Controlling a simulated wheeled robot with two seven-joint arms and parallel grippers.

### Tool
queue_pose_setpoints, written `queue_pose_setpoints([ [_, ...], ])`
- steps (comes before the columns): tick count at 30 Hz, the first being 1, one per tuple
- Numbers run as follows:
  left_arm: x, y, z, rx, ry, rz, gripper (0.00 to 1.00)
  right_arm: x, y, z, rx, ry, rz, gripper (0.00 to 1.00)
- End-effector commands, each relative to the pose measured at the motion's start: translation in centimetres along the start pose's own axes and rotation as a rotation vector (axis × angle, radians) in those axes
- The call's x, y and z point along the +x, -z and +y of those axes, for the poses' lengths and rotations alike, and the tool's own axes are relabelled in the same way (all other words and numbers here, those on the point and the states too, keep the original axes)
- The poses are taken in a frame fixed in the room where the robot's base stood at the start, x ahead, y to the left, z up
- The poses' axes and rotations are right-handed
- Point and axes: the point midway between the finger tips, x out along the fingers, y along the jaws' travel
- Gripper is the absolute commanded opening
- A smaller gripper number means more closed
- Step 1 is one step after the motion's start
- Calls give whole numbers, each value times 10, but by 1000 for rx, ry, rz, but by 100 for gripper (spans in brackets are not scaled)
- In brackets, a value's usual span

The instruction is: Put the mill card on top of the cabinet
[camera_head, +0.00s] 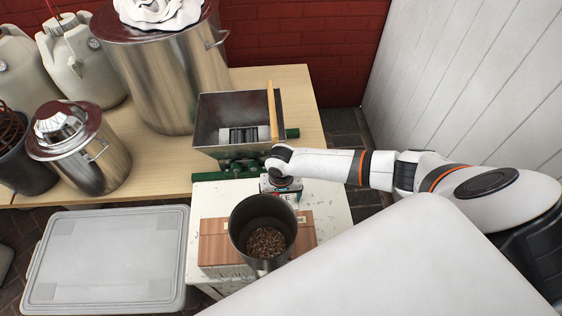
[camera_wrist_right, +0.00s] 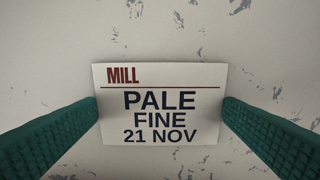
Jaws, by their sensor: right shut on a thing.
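The mill card (camera_wrist_right: 160,128) is a small white card reading "MILL PALE FINE 21 NOV". In the right wrist view it sits between the two green-padded fingers of my right gripper (camera_wrist_right: 160,105), which is shut on its side edges. Behind it is the white, chipped-paint top of the cabinet (camera_head: 335,204). In the head view my right gripper (camera_head: 280,187) is over the back part of the cabinet, with the card (camera_head: 287,197) partly hidden below it. I cannot tell whether the card touches the cabinet top. My left gripper is out of view.
A metal pot (camera_head: 235,225) of grain stands on a wooden box (camera_head: 213,245) at the cabinet's front, close to the card. Behind is a grain mill (camera_head: 215,105) with a wooden stick on the wooden table (camera_head: 150,165). A lidded plastic bin (camera_head: 105,258) is at left.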

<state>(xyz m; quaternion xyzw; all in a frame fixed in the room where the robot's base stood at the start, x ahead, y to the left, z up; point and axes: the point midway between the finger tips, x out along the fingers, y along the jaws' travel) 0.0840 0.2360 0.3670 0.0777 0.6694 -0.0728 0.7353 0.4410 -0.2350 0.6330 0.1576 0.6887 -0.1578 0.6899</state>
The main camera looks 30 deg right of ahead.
Motion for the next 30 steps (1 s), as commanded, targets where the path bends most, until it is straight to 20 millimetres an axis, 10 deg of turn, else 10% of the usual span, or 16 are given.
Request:
queue_pose_setpoints([
  [3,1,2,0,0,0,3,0,3,0,0,0,0,1,69],
  [4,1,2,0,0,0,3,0,3,0,0,0,0,0,92],
  [6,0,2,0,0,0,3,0,3,0,0,0,0,0,100],
  [17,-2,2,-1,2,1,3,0,-10,0,0,0,-1,-1,100],
  [30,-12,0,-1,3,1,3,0,-98,0,0,0,-2,-2,100],
])
